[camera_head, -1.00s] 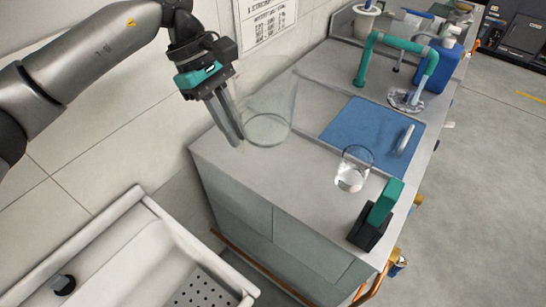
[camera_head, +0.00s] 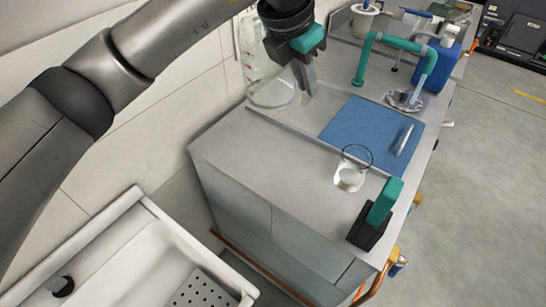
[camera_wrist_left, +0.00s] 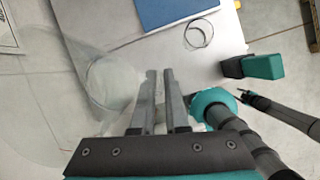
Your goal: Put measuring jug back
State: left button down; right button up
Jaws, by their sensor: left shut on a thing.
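The clear measuring jug (camera_head: 268,92) is at the back left of the bench, near the wall. My left gripper (camera_head: 311,88) is at its right side, pointing down, and is shut on the jug. In the left wrist view the two fingers (camera_wrist_left: 159,78) are close together, with the faint, see-through jug (camera_wrist_left: 108,85) just to their left. Its outline is hard to make out, and I cannot tell whether its base touches the bench. My right gripper is not in view.
A small glass beaker (camera_head: 349,178) stands at the front of the bench (camera_head: 270,165). Close by are a blue mat (camera_head: 365,130) and a teal-and-black block (camera_head: 375,215). A teal tap (camera_head: 400,48) and blue bottle (camera_head: 438,68) stand at the back right. The bench's front left is clear.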

pick_arm(q)
jog(key=shift+w+d+f+n+t+y+b, duration=0.1)
jog(key=shift+d+f+n+b, duration=0.2)
jog(key=shift+f, duration=2.85)
jog(key=shift+w+d+f+n+t+y+b, duration=0.1)
jog(key=shift+d+f+n+b, duration=0.2)
jog(key=shift+f, duration=2.85)
jog(key=shift+w+d+f+n+t+y+b, duration=0.1)
jog(key=shift+d+f+n+b, duration=0.25)
jog(key=shift+f, duration=2.8)
jog(key=shift+a, duration=0.1)
jog(key=shift+f, duration=0.2)
jog(key=c, duration=0.9)
grip_release()
jog(key=shift+s, duration=0.1)
jog(key=shift+r, duration=0.15)
